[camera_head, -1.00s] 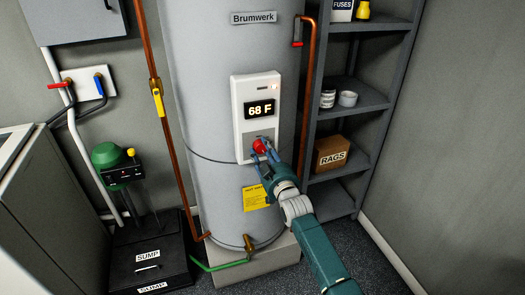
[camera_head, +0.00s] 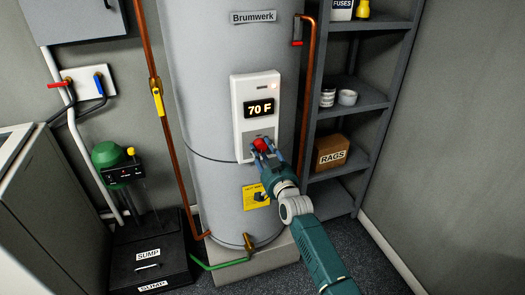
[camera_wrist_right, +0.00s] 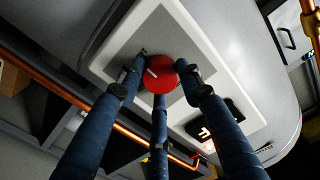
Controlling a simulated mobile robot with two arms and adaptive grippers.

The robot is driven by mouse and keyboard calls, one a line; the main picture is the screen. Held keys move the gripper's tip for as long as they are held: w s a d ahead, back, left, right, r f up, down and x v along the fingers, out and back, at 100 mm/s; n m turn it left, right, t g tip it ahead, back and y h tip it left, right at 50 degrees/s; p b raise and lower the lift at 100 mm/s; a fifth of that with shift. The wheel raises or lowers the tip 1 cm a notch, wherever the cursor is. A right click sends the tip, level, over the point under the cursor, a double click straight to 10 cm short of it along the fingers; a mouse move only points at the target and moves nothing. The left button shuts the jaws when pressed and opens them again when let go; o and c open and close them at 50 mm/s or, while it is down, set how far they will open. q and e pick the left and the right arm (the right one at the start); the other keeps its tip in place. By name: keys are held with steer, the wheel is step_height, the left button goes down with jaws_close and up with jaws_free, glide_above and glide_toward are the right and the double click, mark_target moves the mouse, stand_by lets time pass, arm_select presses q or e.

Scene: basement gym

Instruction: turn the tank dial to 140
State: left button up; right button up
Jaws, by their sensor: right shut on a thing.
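The tank (camera_head: 212,110) is a tall grey cylinder labelled Brumwerk. On its front is a white control panel (camera_head: 239,127) with a lit display (camera_head: 261,108) reading 70 F. Below the display is the red dial (camera_head: 261,145), partly hidden by my fingers. My right gripper (camera_head: 265,150) is shut on the dial. In the right wrist view the fingers surround the red dial (camera_wrist_right: 160,74), and a white pointer mark shows on its face. My left gripper is in neither view.
A copper pipe (camera_head: 307,85) runs down between the tank and grey shelves (camera_head: 357,92). The shelves hold a RAGS box (camera_head: 332,151) and white cups. A SUMP unit (camera_head: 147,255) stands at lower left. A yellow label (camera_head: 256,197) is below the panel.

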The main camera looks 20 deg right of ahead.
steer(key=shift+s+f, duration=0.1)
steer(key=shift+f, duration=0.4)
steer(key=o, duration=1.1)
steer(key=shift+o, duration=0.2)
steer(key=shift+r, duration=0.15)
steer(key=s, duration=1.2)
steer(key=shift+d, duration=0.2)
